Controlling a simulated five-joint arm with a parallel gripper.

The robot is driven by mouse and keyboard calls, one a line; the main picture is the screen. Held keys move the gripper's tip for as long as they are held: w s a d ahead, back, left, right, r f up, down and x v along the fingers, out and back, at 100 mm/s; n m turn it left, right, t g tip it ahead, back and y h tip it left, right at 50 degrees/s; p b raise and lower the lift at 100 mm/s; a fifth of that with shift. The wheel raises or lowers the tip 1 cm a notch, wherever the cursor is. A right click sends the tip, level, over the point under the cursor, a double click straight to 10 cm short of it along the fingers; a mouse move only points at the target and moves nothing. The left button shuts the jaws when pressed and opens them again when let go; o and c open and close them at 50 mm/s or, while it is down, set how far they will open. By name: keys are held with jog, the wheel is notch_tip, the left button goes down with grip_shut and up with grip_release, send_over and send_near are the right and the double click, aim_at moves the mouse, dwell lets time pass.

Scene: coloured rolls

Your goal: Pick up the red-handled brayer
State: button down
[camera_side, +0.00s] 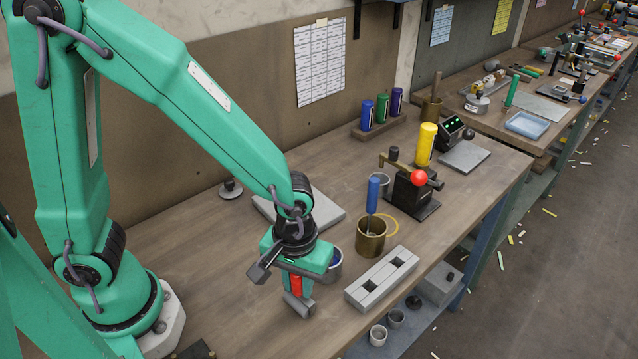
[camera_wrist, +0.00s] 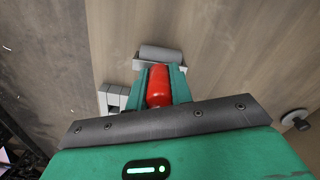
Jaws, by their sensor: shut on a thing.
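The red-handled brayer (camera_side: 296,284) is upright between the jaws of my gripper (camera_side: 292,278), with its grey roller (camera_side: 299,305) at the bottom. In the wrist view the red handle (camera_wrist: 158,87) sits between the two green fingers (camera_wrist: 160,90), and the grey roller (camera_wrist: 160,53) shows just beyond them. My gripper is shut on the handle. I cannot tell whether the roller touches the wooden bench (camera_side: 235,310). Part of the handle is hidden by the gripper in the side view.
A grey block with two square holes (camera_side: 365,296) lies to the right. A dark cup with a blue rim (camera_side: 334,272) stands close behind the gripper. A brass cup (camera_side: 371,242) holds a blue-handled tool (camera_side: 373,195). A grey slab (camera_side: 325,208) lies behind.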

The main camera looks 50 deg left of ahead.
jog(key=shift+r, duration=0.1)
jog(key=shift+r, duration=1.95)
jog(key=s+d+r, duration=0.5)
jog(key=s+r, duration=0.2)
jog(key=s, duration=0.3)
jog(key=shift+s+d, duration=0.15)
jog(key=shift+d, duration=0.1)
